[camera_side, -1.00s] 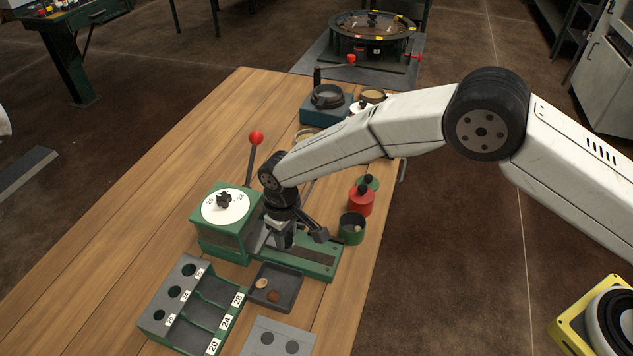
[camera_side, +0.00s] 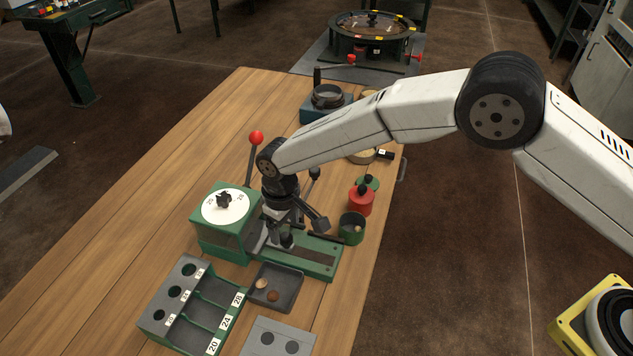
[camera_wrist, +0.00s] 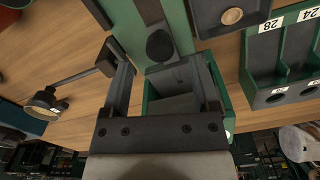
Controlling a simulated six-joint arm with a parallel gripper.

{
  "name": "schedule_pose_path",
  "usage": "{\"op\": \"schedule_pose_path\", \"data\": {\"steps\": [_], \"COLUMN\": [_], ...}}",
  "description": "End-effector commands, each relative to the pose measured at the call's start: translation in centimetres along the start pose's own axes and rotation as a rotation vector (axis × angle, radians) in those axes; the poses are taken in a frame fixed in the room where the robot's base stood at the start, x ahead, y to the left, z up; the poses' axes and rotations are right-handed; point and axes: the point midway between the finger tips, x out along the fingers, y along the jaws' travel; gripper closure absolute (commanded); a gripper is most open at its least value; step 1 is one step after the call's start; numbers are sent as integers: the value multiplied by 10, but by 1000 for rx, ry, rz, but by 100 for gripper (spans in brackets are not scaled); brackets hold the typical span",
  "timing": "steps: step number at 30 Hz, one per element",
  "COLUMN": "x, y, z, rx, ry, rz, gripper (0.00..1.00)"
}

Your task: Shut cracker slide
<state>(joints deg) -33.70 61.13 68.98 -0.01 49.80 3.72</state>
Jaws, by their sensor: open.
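The cracker (camera_side: 222,245) is a green box with a white dial on top and a red-knobbed lever, standing on the wooden table. Its slide (camera_side: 286,241) has a dark round knob, by the box end of the green base rail (camera_side: 320,259). My gripper (camera_side: 295,228) points down over the rail, beside the box, with its jaws apart. In the wrist view, the slide's dark knob (camera_wrist: 160,45) shows ahead between the open fingers of my gripper (camera_wrist: 158,68). I cannot tell whether a finger touches the slide or box. The gripper partly hides the slide in the side view.
A dark tray (camera_side: 274,289) with small round pieces sits in front of the rail. A numbered green rack (camera_side: 190,310) stands left of it. A green cup (camera_side: 352,228) and red pot (camera_side: 361,201) stand close on the right. The table's left side is clear.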

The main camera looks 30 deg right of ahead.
Motion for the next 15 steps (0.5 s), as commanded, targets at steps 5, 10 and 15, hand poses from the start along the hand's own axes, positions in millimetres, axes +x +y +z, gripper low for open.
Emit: {"op": "schedule_pose_path", "data": {"steps": [5,10,15], "x": [-25,-42,-49], "y": [0,0,0], "z": [0,0,0], "rx": [0,0,0], "ry": [2,2,0], "rz": [0,0,0], "gripper": [22,22,22]}}
